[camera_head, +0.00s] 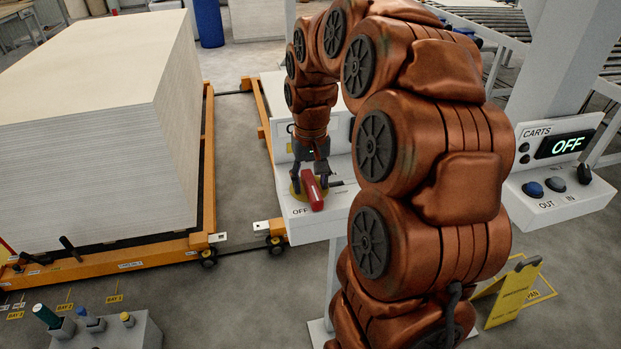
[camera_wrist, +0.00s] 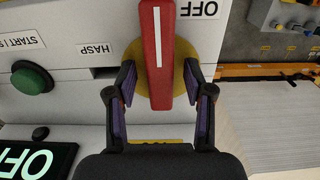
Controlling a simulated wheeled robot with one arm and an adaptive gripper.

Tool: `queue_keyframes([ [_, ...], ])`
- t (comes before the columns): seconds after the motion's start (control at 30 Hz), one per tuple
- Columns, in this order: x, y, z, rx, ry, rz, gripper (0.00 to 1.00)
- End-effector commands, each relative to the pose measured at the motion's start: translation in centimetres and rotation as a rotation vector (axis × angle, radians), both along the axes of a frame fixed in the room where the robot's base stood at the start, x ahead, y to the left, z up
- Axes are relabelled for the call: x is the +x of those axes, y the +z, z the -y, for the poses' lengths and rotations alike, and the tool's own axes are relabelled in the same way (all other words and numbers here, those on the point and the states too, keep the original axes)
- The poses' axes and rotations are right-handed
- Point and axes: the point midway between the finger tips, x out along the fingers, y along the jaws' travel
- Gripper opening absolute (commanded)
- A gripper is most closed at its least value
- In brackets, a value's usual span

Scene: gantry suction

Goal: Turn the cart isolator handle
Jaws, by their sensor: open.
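The red isolator handle (camera_head: 314,194) sits on a yellow round plate on the white panel (camera_head: 300,232), beside the printed word OFF. In the wrist view, the handle (camera_wrist: 157,45) has a white stripe and lies along the picture's height, over the yellow plate (camera_wrist: 184,58). My gripper (camera_head: 311,182) is over the handle. In the wrist view, my open gripper (camera_wrist: 158,85) has one dark finger on each side of the handle's near end. A gap shows on both sides. The arm hides part of the panel in the head view.
A green button (camera_wrist: 32,80) and a HASP slot lie left in the wrist view. A CARTS box (camera_head: 560,165) with an OFF display stands right. An orange cart (camera_head: 115,262) bears a tall board stack (camera_head: 100,130) left. A yellow floor sign (camera_head: 515,292) stands right.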

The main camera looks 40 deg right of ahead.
Motion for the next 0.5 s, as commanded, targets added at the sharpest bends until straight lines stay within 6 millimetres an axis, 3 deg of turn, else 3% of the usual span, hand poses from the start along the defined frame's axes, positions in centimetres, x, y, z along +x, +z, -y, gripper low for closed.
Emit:
queue_keyframes([
  [0.3, 0.02, -0.12, 0.01, 0.0, 0.0, 0.001, 0.51],
  [0.5, 0.03, -0.11, 0.01, -0.001, 0.0, 0.002, 0.3],
])
